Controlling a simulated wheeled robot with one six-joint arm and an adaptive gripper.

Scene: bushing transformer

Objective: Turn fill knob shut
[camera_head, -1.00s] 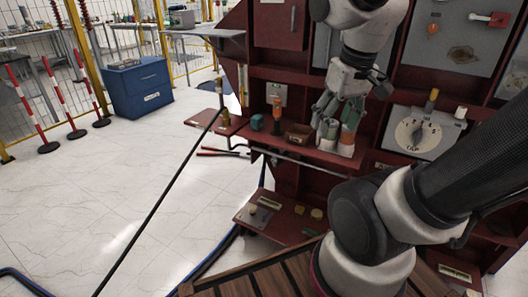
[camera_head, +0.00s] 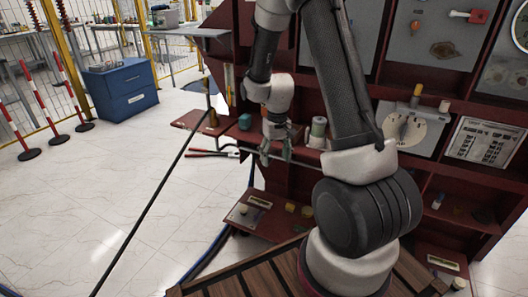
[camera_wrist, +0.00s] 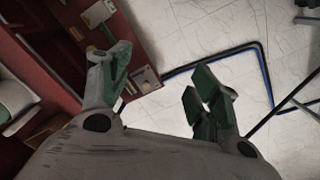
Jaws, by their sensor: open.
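My gripper (camera_head: 276,153) hangs in front of the middle shelf of the dark red cabinet, with its fingers apart and nothing between them. In the wrist view the open green-lined fingers (camera_wrist: 160,85) show the floor between them. On the lower shelf stands a small pale knob (camera_head: 243,208) beside a label plate (camera_head: 259,202); my gripper is above it and apart from it. I cannot tell which knob is the fill knob. In the wrist view a label plate (camera_wrist: 146,79) lies just right of the left finger.
A dial panel (camera_head: 407,130) is on the cabinet at the right. A teal object (camera_head: 244,121) and a white-green roll (camera_head: 318,130) stand on the middle shelf. A long black rod (camera_head: 152,213) slants across the floor.

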